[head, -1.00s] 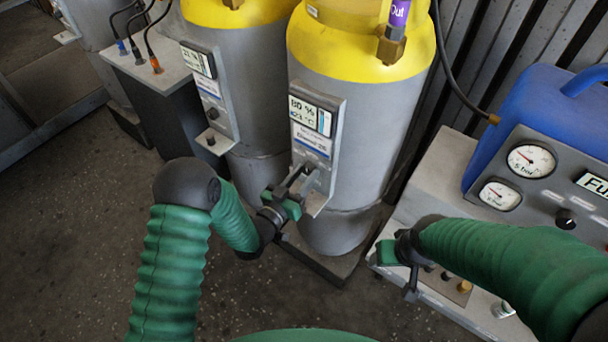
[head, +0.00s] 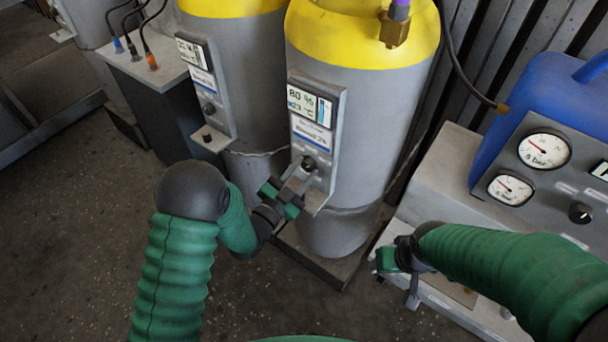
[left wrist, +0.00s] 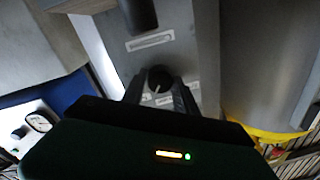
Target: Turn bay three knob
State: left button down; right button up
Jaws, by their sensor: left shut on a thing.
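A dark round knob (head: 308,163) sits on the grey panel of the yellow-topped cylinder (head: 345,105) in the middle of the head view. A display (head: 310,102) above it reads about 80 % and 23 °C. My left gripper (head: 300,178) reaches this panel from the lower left and is shut on the knob. In the left wrist view the knob (left wrist: 160,78) stands between the two fingertips (left wrist: 160,88), with a pale pointer line on its face. My right gripper (head: 395,265) hangs at the lower right, away from the knob; its jaw opening is unclear. No bay number is readable.
A ledge (head: 318,198) juts out below the knob. Another cylinder (head: 240,85) with a similar panel stands to the left. A blue unit (head: 545,120) with gauges stands at the right, beside my right arm. The floor (head: 70,230) at left is clear.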

pick_arm(q)
jog(key=shift+s+f+m+b, duration=0.15)
jog(key=shift+m+b, duration=0.45)
jog(key=shift+m, duration=0.55)
jog(key=shift+f+m+b, duration=0.15)
jog(key=shift+m+b, duration=0.45)
jog(key=shift+m, duration=0.55)
jog(key=shift+h, duration=0.3)
jog(key=c, duration=1.2)
grip_release()
jog(key=shift+o, duration=1.2)
jog(key=shift+r, duration=0.2)
jog(key=shift+a, duration=0.1)
jog(key=p+v, duration=0.1)
jog(key=v, duration=1.5)
jog(key=shift+s+a+p, duration=0.15)
jog(key=shift+s+p, duration=0.15)
jog(key=shift+s, duration=0.05)
